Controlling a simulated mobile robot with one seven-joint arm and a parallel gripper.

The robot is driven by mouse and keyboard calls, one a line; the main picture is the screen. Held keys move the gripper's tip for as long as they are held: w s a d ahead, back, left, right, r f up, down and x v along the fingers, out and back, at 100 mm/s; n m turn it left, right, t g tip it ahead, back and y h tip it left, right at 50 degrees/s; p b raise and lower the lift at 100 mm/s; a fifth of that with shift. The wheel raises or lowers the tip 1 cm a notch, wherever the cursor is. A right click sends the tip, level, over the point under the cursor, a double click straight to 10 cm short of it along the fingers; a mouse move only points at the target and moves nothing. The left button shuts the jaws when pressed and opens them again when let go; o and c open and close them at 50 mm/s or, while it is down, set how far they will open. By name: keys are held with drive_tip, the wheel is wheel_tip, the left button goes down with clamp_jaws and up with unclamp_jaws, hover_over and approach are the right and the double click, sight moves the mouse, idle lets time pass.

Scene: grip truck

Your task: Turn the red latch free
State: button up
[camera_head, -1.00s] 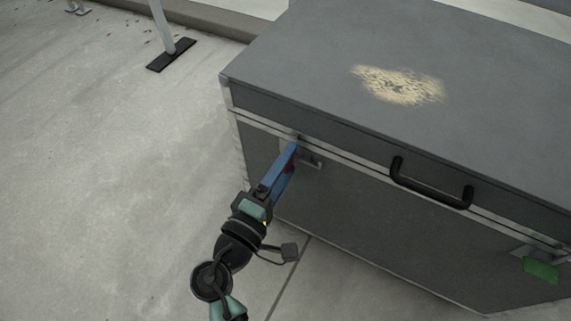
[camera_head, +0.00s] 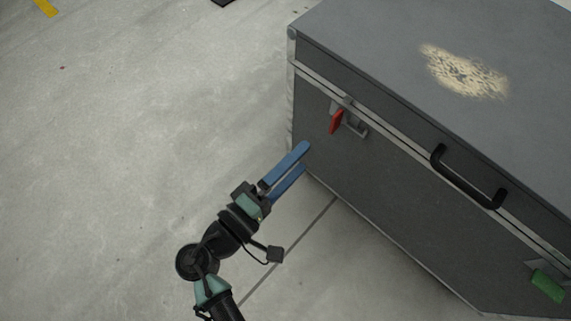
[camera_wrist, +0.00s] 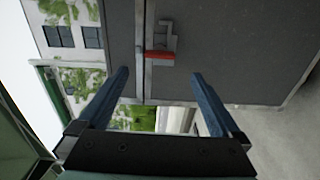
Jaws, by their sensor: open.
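The red latch (camera_head: 337,121) is on the front of a large grey case (camera_head: 420,190), near its left corner and just below the lid seam. It sits beside a metal bracket and stands out from the case front. My gripper (camera_head: 306,157) is open and empty, with its blue fingers apart, to the lower left of the latch and clear of it. In the wrist view the red latch (camera_wrist: 159,55) lies ahead of the gap between the two blue fingers (camera_wrist: 160,76), and neither finger touches it.
A black handle (camera_head: 467,180) sticks out of the case front right of the latch. A green latch (camera_head: 547,286) is farther right. The lid has a worn pale patch (camera_head: 464,72). The concrete floor (camera_head: 140,150) left of the case is clear.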

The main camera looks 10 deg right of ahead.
drive_tip(key=shift+v, duration=1.35)
drive_tip(key=w+r+m+t+y+p, duration=0.1)
drive_tip(key=w+r+m+y+p, duration=0.35)
drive_tip(key=w+r, duration=0.85)
drive_tip(key=w+a+r+m+t+y+p, duration=0.1)
drive_tip(key=w+r+t+y, duration=0.15)
drive_tip(key=r, duration=0.75)
drive_tip(key=w+a+r+m+t+y+p, duration=0.1)
drive_tip(key=r+t, duration=0.2)
drive_tip(key=r, duration=0.7)
drive_tip(key=s+a+r+t+y+p, duration=0.1)
drive_tip(key=s+r+t+y+p, duration=0.35)
drive_tip(key=r, duration=1.25)
drive_tip(key=s+r+t+y, duration=0.2)
drive_tip(key=s+r+t, duration=0.6)
drive_tip(key=r, duration=0.9)
wheel_tip(320, 180, up, 36)
drive_tip(key=g+p, duration=0.2)
drive_tip(key=p, duration=3.5)
drive_tip(key=shift+s+a+m+g, duration=0.3)
drive_tip(key=shift+a+m, duration=0.1)
drive_tip(key=shift+m, duration=0.05)
